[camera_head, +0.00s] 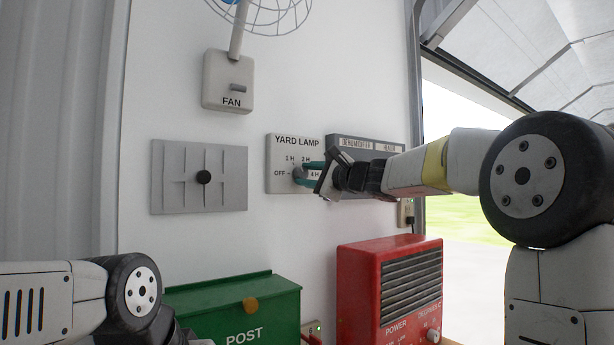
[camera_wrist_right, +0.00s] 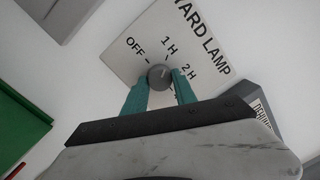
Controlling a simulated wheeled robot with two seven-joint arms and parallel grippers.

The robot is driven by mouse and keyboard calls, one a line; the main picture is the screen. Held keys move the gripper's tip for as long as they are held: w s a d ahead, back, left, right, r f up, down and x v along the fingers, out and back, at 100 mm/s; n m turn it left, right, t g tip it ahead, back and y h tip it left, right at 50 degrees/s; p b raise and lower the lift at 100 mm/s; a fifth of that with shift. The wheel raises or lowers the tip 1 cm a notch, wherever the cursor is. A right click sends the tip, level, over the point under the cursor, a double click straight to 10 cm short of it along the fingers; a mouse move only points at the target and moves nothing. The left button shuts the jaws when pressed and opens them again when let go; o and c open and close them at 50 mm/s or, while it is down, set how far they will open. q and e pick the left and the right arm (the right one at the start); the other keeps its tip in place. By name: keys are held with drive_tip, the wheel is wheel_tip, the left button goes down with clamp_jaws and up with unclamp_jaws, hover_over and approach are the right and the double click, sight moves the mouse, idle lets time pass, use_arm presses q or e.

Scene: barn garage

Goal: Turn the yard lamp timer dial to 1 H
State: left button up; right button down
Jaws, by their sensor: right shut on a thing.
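The yard lamp timer (camera_head: 283,150) is a light grey plate on the white wall, marked OFF, 1 H, 2 H and 4 H. It also shows tilted in the right wrist view (camera_wrist_right: 120,62). Its round grey dial (camera_wrist_right: 159,76) sits between the teal fingers of my right gripper (camera_wrist_right: 160,84), which is shut on it. In the head view my right gripper (camera_head: 308,174) reaches in from the right and partly hides the dial and the markings near 4 H. I cannot tell which marking the dial points to. My left gripper is not in view; only its arm shows at lower left.
A fan switch (camera_head: 228,80) is above left and a grey slotted plate with a black knob (camera_head: 199,177) is left. A dehumidifier and heater panel (camera_head: 365,143) sits close behind my right gripper. A green post box (camera_head: 235,305) and red heater (camera_head: 390,290) are below.

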drive_tip(key=shift+f, duration=0.1)
drive_tip(key=c, duration=1)
unclamp_jaws()
drive_tip(key=shift+d, duration=0.1)
drive_tip(key=v, duration=0.7)
drive_tip(key=shift+s+d, duration=0.15)
drive_tip(key=shift+s, duration=0.2)
